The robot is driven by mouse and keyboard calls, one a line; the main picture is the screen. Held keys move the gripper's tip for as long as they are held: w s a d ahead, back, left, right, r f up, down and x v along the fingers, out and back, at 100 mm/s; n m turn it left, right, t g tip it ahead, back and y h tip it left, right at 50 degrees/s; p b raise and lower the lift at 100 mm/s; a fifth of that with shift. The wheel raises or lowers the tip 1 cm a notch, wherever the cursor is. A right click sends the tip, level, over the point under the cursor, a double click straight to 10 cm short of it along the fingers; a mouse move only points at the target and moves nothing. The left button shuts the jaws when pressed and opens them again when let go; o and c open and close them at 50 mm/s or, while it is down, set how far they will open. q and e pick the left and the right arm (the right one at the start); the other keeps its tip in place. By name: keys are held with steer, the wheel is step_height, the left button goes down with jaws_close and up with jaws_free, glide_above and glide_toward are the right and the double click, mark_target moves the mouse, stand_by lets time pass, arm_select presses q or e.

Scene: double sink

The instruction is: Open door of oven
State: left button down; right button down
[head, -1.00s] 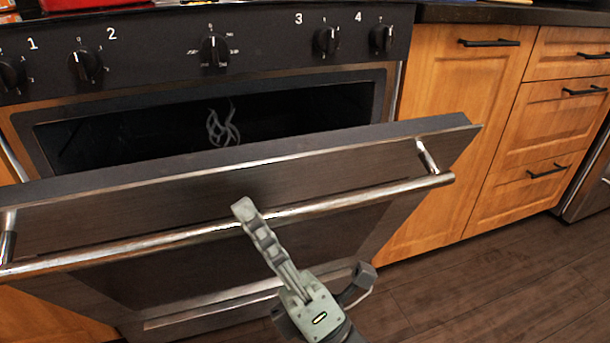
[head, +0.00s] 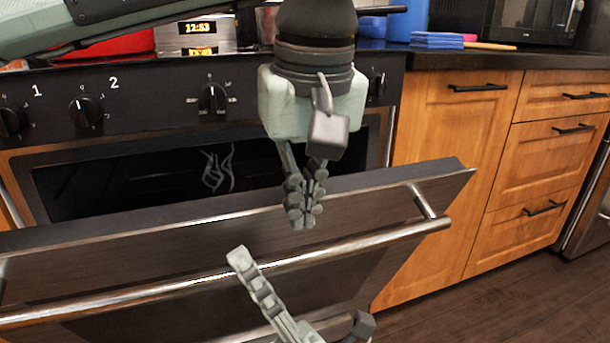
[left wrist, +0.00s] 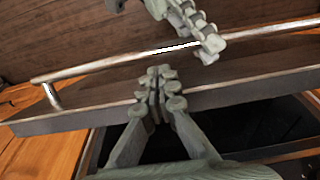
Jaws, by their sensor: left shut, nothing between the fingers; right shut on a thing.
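The oven door (head: 130,238) is partly open, tilted toward me, with a dark gap above its top edge. Its long metal handle (head: 375,240) runs across the front. My right gripper (head: 240,262) comes up from the bottom of the head view and is shut on the handle, left of its middle. My left gripper (head: 302,208) hangs down from above, shut and empty, at the door's upper edge. The left wrist view shows its closed fingers (left wrist: 158,88) over that edge, with the handle (left wrist: 110,65) beyond. I cannot tell whether they touch the door.
The knob panel (head: 150,95) is above the oven opening (head: 110,165). Wooden cabinets (head: 445,160) with black pulls stand right of the oven. A toaster-like box (head: 195,38), blue items (head: 437,40) and a microwave (head: 530,22) are on top. Dark floor is free at lower right.

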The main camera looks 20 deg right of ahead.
mark_target(310, 254)
arm_select(q)
steer(key=shift+w+f, duration=0.15)
steer(key=shift+f, duration=0.7)
steer(key=shift+w+f, duration=0.15)
steer(key=shift+f, duration=0.65)
steer(key=shift+s, duration=0.1)
steer(key=s, duration=0.1)
steer(key=s+f, duration=0.1)
steer(key=s, duration=0.1)
steer(key=shift+s+f, duration=0.1)
steer(key=shift+f, duration=0.25)
steer(key=shift+r, duration=0.1)
arm_select(e)
steer(key=c, duration=1.4)
jaws_free()
